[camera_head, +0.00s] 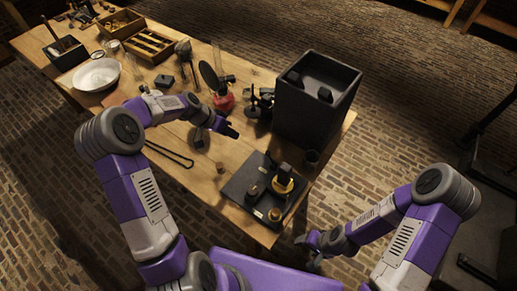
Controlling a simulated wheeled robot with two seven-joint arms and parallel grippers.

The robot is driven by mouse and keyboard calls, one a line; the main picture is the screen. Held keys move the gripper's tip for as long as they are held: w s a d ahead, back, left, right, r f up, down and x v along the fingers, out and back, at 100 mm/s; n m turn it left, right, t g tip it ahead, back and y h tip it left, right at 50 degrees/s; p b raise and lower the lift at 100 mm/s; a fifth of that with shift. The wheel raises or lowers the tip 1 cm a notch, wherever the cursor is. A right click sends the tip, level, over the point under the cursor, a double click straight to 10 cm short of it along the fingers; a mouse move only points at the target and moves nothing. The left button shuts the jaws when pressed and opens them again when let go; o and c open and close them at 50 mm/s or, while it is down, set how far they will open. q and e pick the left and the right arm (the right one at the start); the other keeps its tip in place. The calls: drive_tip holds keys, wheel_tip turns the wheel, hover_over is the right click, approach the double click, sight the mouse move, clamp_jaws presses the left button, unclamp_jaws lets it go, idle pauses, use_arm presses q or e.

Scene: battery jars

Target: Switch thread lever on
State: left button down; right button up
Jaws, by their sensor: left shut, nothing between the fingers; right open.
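A dark device on a flat black base (236,190) stands at the near end of the wooden table. It carries dark upright parts and a brass-yellow ring (284,185). I cannot make out which small part is the thread lever, or its position. My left gripper (232,132) is shut and empty above the table, behind and left of the device, apart from it. My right gripper (310,252) is open and empty, off the table's near right edge, to the right of and in front of the device.
Dark tongs (170,154) and a small cork-like piece (220,167) lie to the left. A white bowl (96,75) and wooden trays (150,44) are farther back.

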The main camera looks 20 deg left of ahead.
use_arm(q)
drive_tip(key=w+d+f, duration=0.2)
drive_tip(key=d+f, duration=0.6)
drive_tip(key=d, duration=0.1)
drive_tip(key=shift+d, duration=0.15)
drive_tip(key=shift+f, duration=0.1)
idle(0.4)
